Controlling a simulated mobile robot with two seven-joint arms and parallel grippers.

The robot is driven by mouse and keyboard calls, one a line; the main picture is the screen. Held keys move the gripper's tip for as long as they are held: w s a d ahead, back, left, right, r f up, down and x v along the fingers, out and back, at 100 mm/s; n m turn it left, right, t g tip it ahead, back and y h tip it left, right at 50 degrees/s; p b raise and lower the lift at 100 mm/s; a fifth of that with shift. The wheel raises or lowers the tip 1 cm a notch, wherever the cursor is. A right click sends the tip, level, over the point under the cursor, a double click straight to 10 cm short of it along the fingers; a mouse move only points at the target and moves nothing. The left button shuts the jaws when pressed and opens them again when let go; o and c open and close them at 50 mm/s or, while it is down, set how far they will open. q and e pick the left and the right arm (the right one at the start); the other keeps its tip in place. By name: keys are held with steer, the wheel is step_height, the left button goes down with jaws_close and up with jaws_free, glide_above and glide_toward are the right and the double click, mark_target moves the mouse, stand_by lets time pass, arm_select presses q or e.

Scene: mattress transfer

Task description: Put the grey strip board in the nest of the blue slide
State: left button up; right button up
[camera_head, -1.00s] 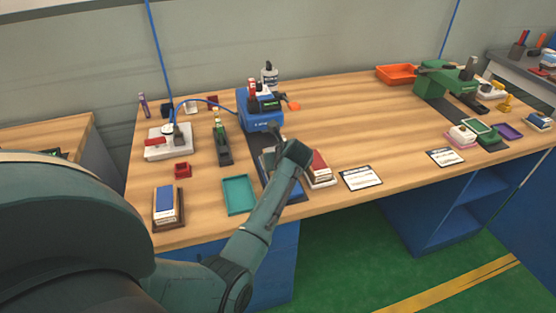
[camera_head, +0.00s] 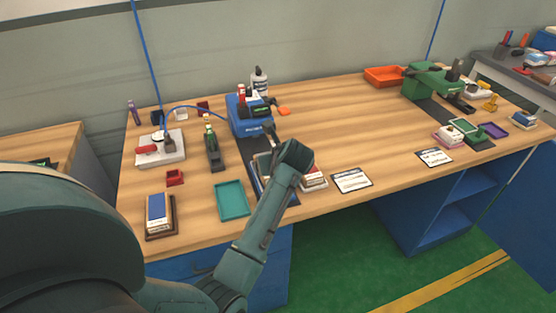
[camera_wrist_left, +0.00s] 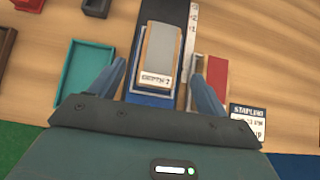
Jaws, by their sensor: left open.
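In the left wrist view a grey board (camera_wrist_left: 160,43) lies in a tan holder with a white label, on the blue slide (camera_wrist_left: 150,99). I take this to be the grey strip board; whether it is fully seated in a nest I cannot tell. My left gripper (camera_wrist_left: 158,82) is open, with one finger on each side of the slide and nothing held between them. In the head view my left gripper (camera_head: 268,160) is over the dark track in front of the blue press (camera_head: 247,118), and my wrist partly hides the slide. My right gripper is not in view.
A teal tray (camera_head: 232,202) lies left of the slide. A red-topped block (camera_wrist_left: 217,75) lies close to its right, near the right finger. A label card (camera_head: 352,180) lies further right. A green press (camera_head: 428,82) and an orange tray (camera_head: 384,76) stand at far right.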

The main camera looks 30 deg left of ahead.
arm_select(q)
steer(key=v, duration=0.5)
steer(key=shift+d+r, duration=0.15)
steer(key=shift+r, duration=0.05)
